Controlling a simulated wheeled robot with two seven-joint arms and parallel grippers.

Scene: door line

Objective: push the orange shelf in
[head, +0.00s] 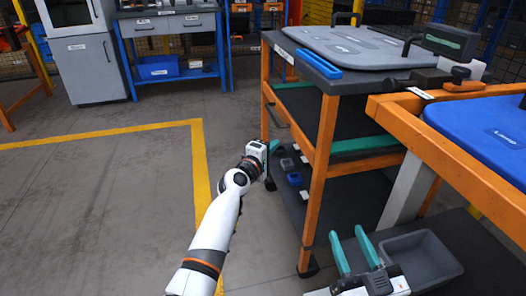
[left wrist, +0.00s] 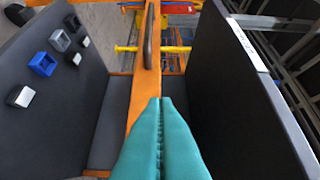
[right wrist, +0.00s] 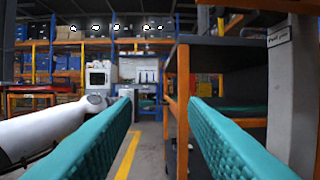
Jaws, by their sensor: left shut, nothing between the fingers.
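The orange-framed shelf unit (head: 322,150) stands right of centre in the head view, with dark shelves and a grey top. In the left wrist view, turned sideways, its orange bar (left wrist: 144,75) runs between two dark shelf boards, with a dark handle (left wrist: 148,38) on it. My left gripper (head: 272,147) is at the unit's left side, its teal fingers (left wrist: 161,100) shut and empty. The fingertips overlap the orange bar in the left wrist view; I cannot tell whether they touch it. My right gripper (head: 347,236) is open and empty, in front of the unit; its fingers frame the right wrist view (right wrist: 160,100).
Small blue and grey blocks (head: 295,180) sit on the lower shelf. An orange-edged bench with a blue panel (head: 490,130) is at right, and a grey bin (head: 420,262) is low at right. Yellow-lined floor (head: 110,190) is clear at left.

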